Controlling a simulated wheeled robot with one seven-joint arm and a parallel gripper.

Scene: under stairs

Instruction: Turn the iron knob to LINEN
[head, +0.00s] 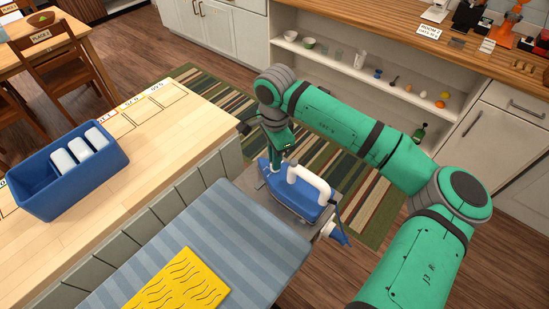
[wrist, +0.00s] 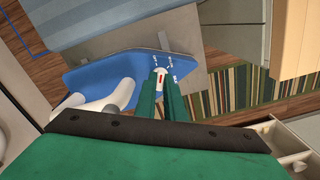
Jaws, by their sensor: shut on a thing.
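The blue iron (head: 301,208) with a white handle (head: 322,188) stands on a grey plate at the end of the striped ironing board. It also shows in the wrist view (wrist: 98,78). Its knob (wrist: 161,76) is white with a red mark. Small white markings surround it, too small to read, so I cannot tell which setting it points to. My gripper (head: 275,172) reaches down to the knob end of the iron. In the wrist view its two green fingers (wrist: 162,92) are shut on the knob, one on each side. The fingers partly hide the knob.
A yellow cloth (head: 181,284) lies on the ironing board (head: 222,232). A wooden counter (head: 150,128) with a blue divided bin (head: 55,205) stands at the left. A low shelf unit with small items is behind. The striped rug (head: 365,205) is clear.

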